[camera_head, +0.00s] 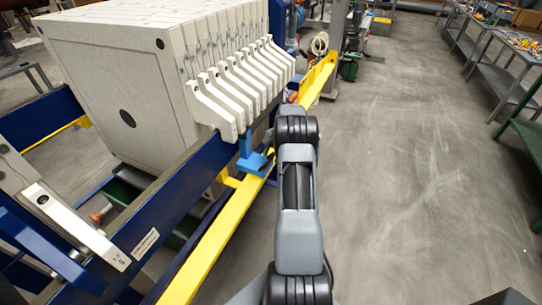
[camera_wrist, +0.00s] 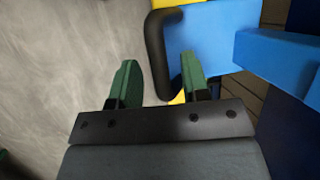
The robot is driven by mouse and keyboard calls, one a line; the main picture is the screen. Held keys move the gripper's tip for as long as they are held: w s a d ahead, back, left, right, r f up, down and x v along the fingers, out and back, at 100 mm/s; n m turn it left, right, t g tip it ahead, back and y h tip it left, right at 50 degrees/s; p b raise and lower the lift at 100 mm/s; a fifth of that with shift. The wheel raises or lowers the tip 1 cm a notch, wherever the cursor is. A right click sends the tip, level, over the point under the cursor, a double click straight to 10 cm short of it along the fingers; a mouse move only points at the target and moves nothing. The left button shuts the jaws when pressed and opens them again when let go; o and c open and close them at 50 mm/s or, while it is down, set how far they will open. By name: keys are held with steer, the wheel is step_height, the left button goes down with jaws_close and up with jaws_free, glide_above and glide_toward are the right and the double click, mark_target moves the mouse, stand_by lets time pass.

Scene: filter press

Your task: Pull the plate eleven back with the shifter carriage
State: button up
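The white filter plates (camera_head: 205,45) stand packed in a stack at the upper left of the head view, with a row of white side handles (camera_head: 215,105). I cannot tell which one is plate eleven. The blue shifter carriage (camera_head: 254,162) sits at the yellow rail below those handles. It also fills the upper right of the wrist view (camera_wrist: 215,38), with a black bar handle (camera_wrist: 155,45). My gripper (camera_wrist: 158,72) is open, its green fingers apart. The black handle shows between them, nearer the right finger; I cannot tell if they touch. My arm hides the gripper in the head view.
The yellow rail (camera_head: 215,240) runs diagonally along the blue press beam (camera_head: 165,215). A loose-looking white bar (camera_head: 75,225) is at the lower left. Grey floor (camera_head: 420,180) is open on the right, with workbenches (camera_head: 500,65) along the far right.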

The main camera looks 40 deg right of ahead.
steer(key=v, duration=1.4)
steer(key=shift+f, duration=0.1)
